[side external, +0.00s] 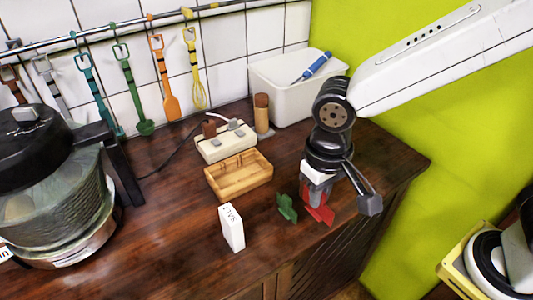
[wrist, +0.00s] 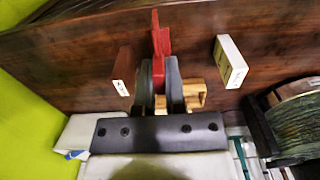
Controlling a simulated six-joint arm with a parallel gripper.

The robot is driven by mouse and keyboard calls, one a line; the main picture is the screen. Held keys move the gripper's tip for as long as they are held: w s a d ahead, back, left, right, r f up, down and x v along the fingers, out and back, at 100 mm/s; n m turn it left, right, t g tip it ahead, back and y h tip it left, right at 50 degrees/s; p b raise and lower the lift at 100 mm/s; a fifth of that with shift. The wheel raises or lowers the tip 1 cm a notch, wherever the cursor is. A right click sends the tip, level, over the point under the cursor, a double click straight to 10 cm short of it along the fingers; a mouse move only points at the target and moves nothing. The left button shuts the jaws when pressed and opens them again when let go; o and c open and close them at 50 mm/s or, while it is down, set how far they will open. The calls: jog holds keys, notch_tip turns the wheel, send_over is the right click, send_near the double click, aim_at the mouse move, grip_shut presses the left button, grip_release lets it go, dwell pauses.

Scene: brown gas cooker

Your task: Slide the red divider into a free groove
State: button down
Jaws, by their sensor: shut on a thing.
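The red divider (side external: 318,211) is held between the fingers of my gripper (side external: 317,194), low over the front right of the counter. I cannot tell whether it touches the wood. In the wrist view the red divider (wrist: 160,38) sticks up past the fingertips of my gripper (wrist: 165,76). The wooden tray (side external: 238,178) with grooves lies to the left of and behind my gripper in the side view. In the wrist view the tray (wrist: 195,90) is partly hidden by a finger. A green divider (side external: 287,208) is on the counter just left of the red one.
A white salt box (side external: 231,228) stands in front of the tray. A brown block (wrist: 124,70) shows in the wrist view. Behind the tray are a power strip (side external: 226,141), a brown cylinder (side external: 262,113) and a white bin (side external: 285,85). A steamer (side external: 55,185) stands left.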

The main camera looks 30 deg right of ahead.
jog(key=w+a+f, duration=0.1)
jog(key=w+a, duration=0.1)
jog(key=w, duration=1)
jog(key=w+a+f, duration=0.1)
jog(key=w+a, duration=0.1)
jog(key=w, duration=1.1)
jog(key=shift+w+a+f, duration=0.15)
jog(key=shift+a+f, duration=0.15)
jog(key=shift+a, duration=0.05)
jog(key=shift+f, duration=0.1)
jog(key=shift+f, duration=2.4)
jog(key=shift+f, duration=2.5)
jog(key=c, duration=0.6)
grip_release()
jog(key=shift+r, duration=0.15)
